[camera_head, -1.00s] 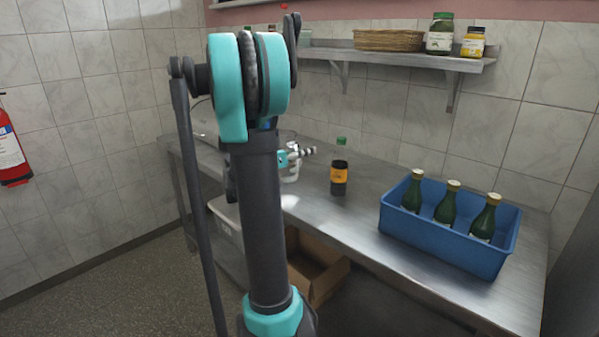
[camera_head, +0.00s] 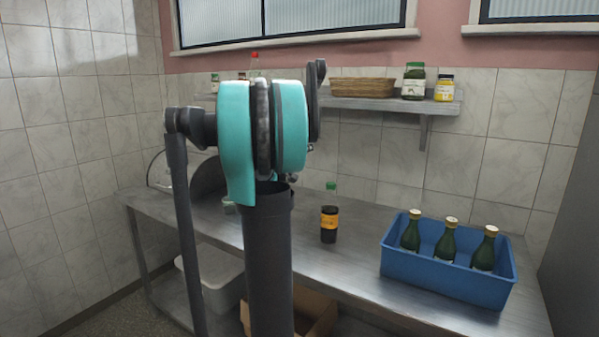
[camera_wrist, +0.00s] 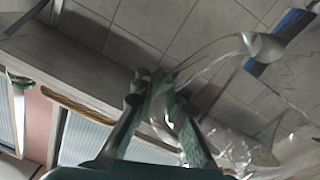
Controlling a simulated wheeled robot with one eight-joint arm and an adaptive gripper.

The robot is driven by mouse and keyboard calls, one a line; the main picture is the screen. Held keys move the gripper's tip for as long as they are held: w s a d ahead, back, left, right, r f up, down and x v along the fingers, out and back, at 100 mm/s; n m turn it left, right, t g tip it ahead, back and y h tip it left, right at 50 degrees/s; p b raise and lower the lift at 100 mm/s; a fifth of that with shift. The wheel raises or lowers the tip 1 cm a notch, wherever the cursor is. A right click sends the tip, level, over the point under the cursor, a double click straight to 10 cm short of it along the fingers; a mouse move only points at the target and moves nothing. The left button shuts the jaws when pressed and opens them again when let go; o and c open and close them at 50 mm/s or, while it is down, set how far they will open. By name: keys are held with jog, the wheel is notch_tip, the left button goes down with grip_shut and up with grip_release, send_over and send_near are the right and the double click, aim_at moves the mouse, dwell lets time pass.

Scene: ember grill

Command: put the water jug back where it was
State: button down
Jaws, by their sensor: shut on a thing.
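The water jug (camera_wrist: 245,150) is clear and see-through, and it shows only in the wrist view, at the right and lower right. A curved clear part of it (camera_wrist: 205,62) arches over the picture's middle. My gripper (camera_wrist: 168,100) is shut on the jug, with its two green-padded fingers at the clear plastic. The jug's full outline and its water level are hard to make out.
A steel bench (camera_head: 342,270) carries a dark bottle with an orange label (camera_head: 329,222) and a blue crate (camera_head: 440,274) of green bottles. The wall shelf (camera_head: 385,104) holds a basket (camera_head: 362,87) and jars. Bare bench lies between bottle and crate.

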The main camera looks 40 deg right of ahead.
notch_tip(320, 180, down, 18)
jog(key=shift+r, duration=0.25)
dwell(0.4)
jog(key=c, duration=1.6)
grip_release()
jog(key=shift+a, duration=0.1)
jog(key=v, duration=1.2)
